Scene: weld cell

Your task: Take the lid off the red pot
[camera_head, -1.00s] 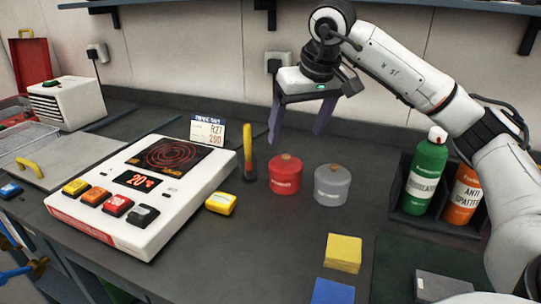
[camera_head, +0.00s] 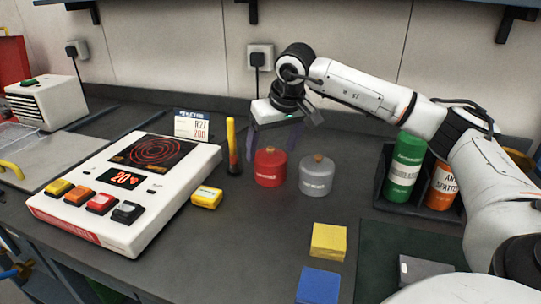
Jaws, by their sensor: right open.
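The red pot (camera_head: 271,174) stands upright on the dark bench, with its red lid (camera_head: 270,156) on top and a small brown knob (camera_head: 270,150) on the lid. My right gripper (camera_head: 271,150) is open and empty, pointing down. Its purple-grey fingers show to the left and right of the lid and look partly behind the pot. I cannot tell whether they touch it. My left gripper is not in view.
A grey pot (camera_head: 316,178) stands close to the right of the red pot. A yellow upright tool (camera_head: 231,140) and a hotplate unit (camera_head: 128,190) are to the left. A yellow block (camera_head: 328,241) and a blue block (camera_head: 318,285) lie in front. Bottles (camera_head: 404,170) stand at right.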

